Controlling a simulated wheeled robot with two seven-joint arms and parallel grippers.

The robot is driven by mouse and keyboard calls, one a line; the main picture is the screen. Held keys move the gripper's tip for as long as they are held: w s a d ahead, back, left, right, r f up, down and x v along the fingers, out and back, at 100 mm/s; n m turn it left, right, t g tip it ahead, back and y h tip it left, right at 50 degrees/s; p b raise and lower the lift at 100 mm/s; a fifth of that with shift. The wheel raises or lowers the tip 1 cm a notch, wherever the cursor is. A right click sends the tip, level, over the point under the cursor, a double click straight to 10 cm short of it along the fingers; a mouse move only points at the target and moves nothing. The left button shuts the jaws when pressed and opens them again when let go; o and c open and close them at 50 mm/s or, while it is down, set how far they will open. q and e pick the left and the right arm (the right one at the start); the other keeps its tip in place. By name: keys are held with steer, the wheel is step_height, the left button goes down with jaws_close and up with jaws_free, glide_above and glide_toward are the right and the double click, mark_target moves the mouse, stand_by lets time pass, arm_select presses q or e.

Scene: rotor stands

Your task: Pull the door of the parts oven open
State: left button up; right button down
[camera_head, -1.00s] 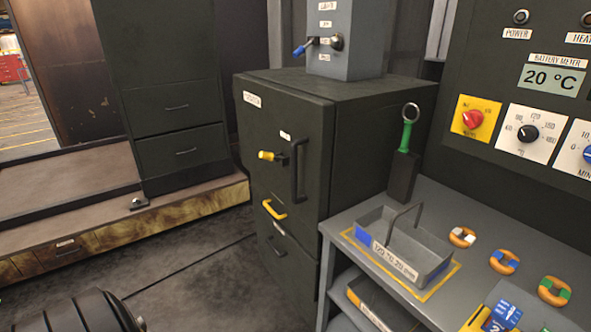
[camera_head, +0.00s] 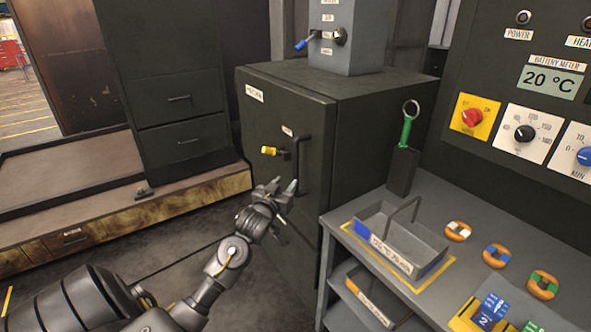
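The parts oven appears to be the dark cabinet in the middle, and its front door (camera_head: 268,118) looks closed. The door has a yellow-tipped latch (camera_head: 269,151) and a dark vertical bar handle (camera_head: 298,150). My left gripper (camera_head: 284,187) is in front of the door, at the lower end of the handle. Its fingers look spread with nothing between them. My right gripper is out of view.
A grey bench (camera_head: 400,283) stands right of the cabinet with a wire-handled tray (camera_head: 432,245) and several orange rings. A green-handled tool (camera_head: 406,128) stands in a dark holder beside the cabinet. A control panel (camera_head: 455,70) is at right. Floor (camera_head: 180,240) in front is clear.

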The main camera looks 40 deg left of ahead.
mark_target(295, 172)
arm_select(q)
steer(key=p+x, duration=0.1)
steer(key=x, duration=0.8)
steer(key=shift+w, duration=0.15)
jaws_close()
